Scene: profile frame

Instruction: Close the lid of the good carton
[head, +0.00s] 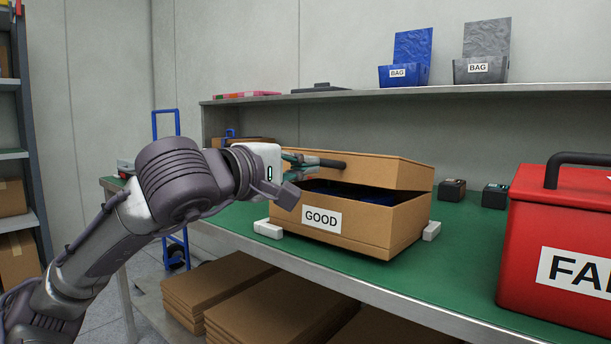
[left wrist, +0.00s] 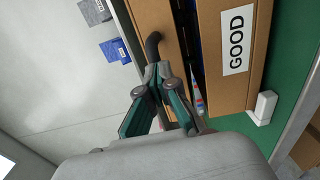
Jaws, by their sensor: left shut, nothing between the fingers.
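The good carton (head: 373,222) is a brown box with a white GOOD label, standing on the green bench top. Its lid (head: 395,171) is tilted partly down, with a gap at the front through which dark blue contents show. My left gripper (head: 340,164) is shut, with its fingertips at the dark handle or knob on the lid's left part; whether they touch is unclear. In the left wrist view the closed fingertips (left wrist: 158,72) are beside the curved black handle (left wrist: 153,45), and the carton (left wrist: 232,85) shows at the right. My right gripper is not in view.
White corner blocks (head: 269,229) sit at the carton's base. A red FAIL-type box (head: 560,240) with a black handle stands at the right. Two small dark boxes (head: 452,190) are behind. A shelf (head: 480,91) with blue and grey bag bins runs above the bench.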

